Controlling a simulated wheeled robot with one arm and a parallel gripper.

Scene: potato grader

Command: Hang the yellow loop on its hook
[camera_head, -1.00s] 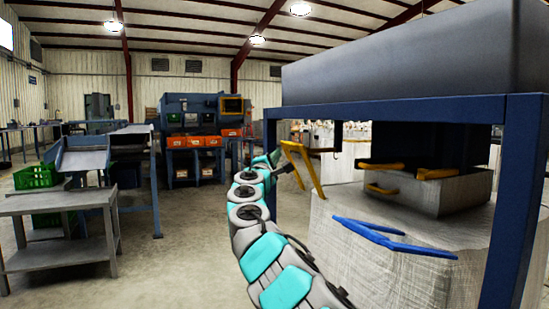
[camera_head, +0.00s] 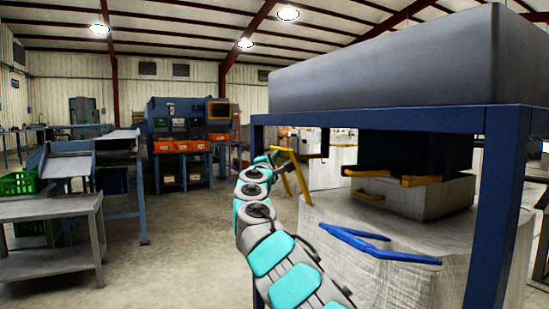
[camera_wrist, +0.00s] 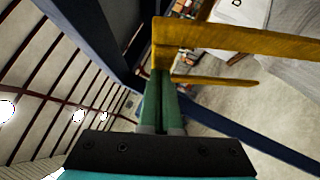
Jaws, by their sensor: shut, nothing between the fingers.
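The yellow loop shows in the wrist view as a broad yellow strap (camera_wrist: 230,38) across the top, with a thinner bar (camera_wrist: 215,80) below it. In the head view the yellow loop (camera_head: 287,181) is small, tilted, at the far end of my arm. My gripper (camera_wrist: 162,78) has its green fingers together, tips at the loop's corner; they seem to touch or overlap it, but nothing is between them. In the head view my gripper (camera_head: 272,157) is tiny. A small dark piece (camera_head: 325,147) hangs under the blue frame; I cannot tell whether it is the hook.
The blue frame (camera_head: 370,119) stands close on the right, carrying a grey hopper (camera_head: 400,75). Under it are a pale bulk bag (camera_head: 350,270), blue straps (camera_head: 375,247) and other yellow straps (camera_head: 421,180). Open floor lies left of my arm, before a grey table (camera_head: 45,208).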

